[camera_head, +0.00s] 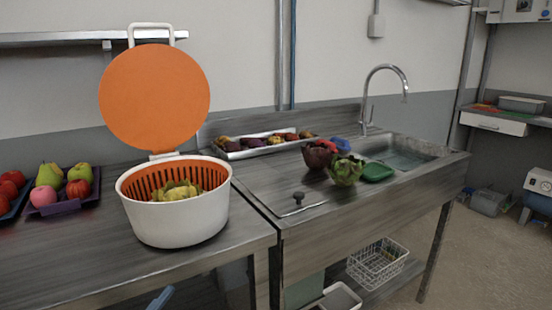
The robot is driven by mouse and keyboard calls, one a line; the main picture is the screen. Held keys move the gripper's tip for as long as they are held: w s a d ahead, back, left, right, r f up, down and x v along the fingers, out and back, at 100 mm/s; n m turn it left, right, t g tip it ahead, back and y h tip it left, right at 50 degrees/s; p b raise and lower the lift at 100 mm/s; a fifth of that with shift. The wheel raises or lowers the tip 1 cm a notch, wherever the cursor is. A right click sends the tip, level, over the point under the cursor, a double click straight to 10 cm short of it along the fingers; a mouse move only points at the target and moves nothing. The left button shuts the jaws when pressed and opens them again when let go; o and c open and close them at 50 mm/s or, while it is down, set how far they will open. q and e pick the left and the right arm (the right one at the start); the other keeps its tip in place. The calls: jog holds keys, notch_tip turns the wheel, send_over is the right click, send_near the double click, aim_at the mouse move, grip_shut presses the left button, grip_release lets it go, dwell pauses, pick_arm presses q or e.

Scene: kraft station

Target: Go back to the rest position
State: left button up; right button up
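Neither of my grippers shows in the head view, and no part of my arms can be made out for certain. A white salad spinner (178,220) with an orange inner basket stands on the left steel counter. Its round orange lid (154,98) is raised upright at the back. Yellow-green leafy pieces (177,191) lie in the basket.
Fruit trays (66,206) stand left of the spinner. On the sink counter (262,190) are a green lettuce (346,170), a dark red one (318,154), a green item (377,172) and a long vegetable tray (262,152). The sink (402,157) and tap (365,100) are at right.

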pick_arm(q)
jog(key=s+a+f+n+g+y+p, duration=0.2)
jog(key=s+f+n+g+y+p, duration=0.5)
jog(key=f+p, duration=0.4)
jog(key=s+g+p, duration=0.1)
jog(key=p, duration=0.3)
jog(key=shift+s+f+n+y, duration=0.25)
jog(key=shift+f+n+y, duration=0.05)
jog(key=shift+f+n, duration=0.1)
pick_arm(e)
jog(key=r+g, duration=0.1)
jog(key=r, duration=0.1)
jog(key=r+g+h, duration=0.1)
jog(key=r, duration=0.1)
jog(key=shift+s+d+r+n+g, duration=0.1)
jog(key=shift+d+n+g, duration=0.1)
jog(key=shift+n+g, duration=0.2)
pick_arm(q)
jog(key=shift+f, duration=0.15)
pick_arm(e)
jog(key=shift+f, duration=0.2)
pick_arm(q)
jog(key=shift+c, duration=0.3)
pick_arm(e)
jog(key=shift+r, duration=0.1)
